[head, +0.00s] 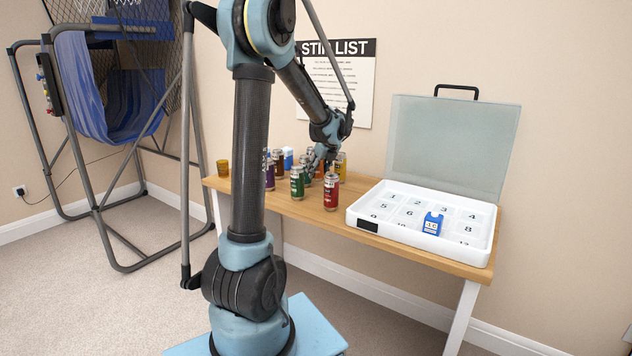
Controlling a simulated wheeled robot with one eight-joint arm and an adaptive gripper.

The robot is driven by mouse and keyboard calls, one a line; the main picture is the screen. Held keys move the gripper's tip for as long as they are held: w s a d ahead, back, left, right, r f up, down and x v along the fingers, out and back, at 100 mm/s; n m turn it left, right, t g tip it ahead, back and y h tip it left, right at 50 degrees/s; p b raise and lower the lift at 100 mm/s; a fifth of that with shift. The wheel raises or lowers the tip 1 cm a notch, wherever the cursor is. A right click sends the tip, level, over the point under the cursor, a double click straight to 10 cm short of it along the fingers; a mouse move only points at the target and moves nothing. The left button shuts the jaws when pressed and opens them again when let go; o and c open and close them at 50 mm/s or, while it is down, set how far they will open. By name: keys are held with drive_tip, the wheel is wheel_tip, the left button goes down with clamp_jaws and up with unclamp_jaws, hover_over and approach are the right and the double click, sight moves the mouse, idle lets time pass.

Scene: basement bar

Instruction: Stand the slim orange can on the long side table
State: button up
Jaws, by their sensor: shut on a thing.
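The long side table (390,230) is a wooden-topped table against the wall, with a cluster of cans on its left half. My gripper (314,160) reaches down into the back of this cluster. It is shut on a can, but the fingers and neighbouring cans hide most of it, and I cannot tell its colour for sure. An orange-red can (321,167) shows partly right by the fingers. I cannot tell whether it is the slim orange can or whether it touches the table.
A green can (297,183) and a red can (331,192) stand in front of the gripper, with a yellow can (341,167) to its right. An open-lidded white numbered case (375,228) fills the table's right half. An amber glass (222,168) stands at the left end.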

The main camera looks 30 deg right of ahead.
sight(318, 178)
drive_tip(key=shift+f, duration=2.15)
drive_tip(key=o, duration=1.3)
drive_tip(key=shift+c, duration=0.2)
drive_tip(key=shift+s, duration=0.1)
drive_tip(key=v, duration=1.2)
